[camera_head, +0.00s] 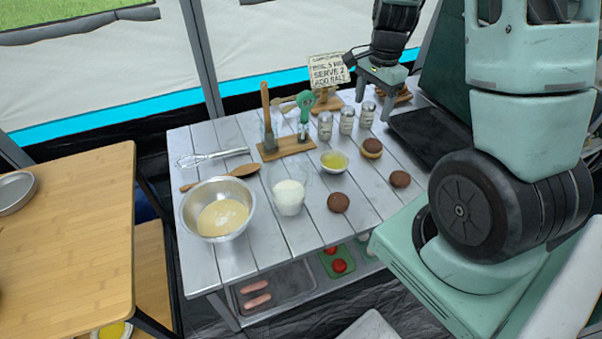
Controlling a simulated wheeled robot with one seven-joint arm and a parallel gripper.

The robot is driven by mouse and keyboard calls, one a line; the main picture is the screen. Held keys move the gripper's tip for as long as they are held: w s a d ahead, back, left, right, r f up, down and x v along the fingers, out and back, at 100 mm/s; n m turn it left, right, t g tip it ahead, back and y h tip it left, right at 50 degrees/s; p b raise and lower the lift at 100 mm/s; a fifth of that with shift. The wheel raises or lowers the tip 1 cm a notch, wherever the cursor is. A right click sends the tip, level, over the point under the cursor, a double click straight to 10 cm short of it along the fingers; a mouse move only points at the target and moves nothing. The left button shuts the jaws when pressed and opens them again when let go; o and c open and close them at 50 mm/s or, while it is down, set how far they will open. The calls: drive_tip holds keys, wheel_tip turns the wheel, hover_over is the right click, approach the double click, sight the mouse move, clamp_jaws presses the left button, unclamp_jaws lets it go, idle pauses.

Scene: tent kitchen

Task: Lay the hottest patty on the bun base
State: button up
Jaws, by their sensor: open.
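Three dark brown round patties are on the grey slatted table (240,262). One patty (338,202) lies at the front, and a second patty (400,179) lies to its right. A third patty (372,144) sits on a tan bun base (371,154), behind the other two. I cannot tell from the picture which patty is hottest. My gripper (375,99) is open, fingers down, over the back of the table behind the shakers. I see nothing between its fingers. It is apart from all three patties.
A steel bowl of batter (187,212), a glass of white stuff (290,197) and a small yellow bowl (334,161) stand left of the patties. Several shakers (346,121), a utensil rack (286,149) and a sign (328,70) stand behind. A dark griddle (420,130) is at right.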

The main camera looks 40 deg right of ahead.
drive_tip(key=s+a+r+n+y, duration=0.1)
drive_tip(key=a+r+n, duration=0.1)
drive_tip(key=a+n, duration=0.65)
drive_tip(key=a+r+n, duration=0.3)
drive_tip(key=a, duration=1.1)
drive_tip(key=s+a+r+n, duration=0.2)
drive_tip(key=s+a+n, duration=1.2)
drive_tip(key=s+a, duration=0.1)
drive_tip(key=shift+s+r+n+h, duration=0.3)
drive_tip(key=shift+s+r+n, duration=0.05)
drive_tip(key=shift+s, duration=0.5)
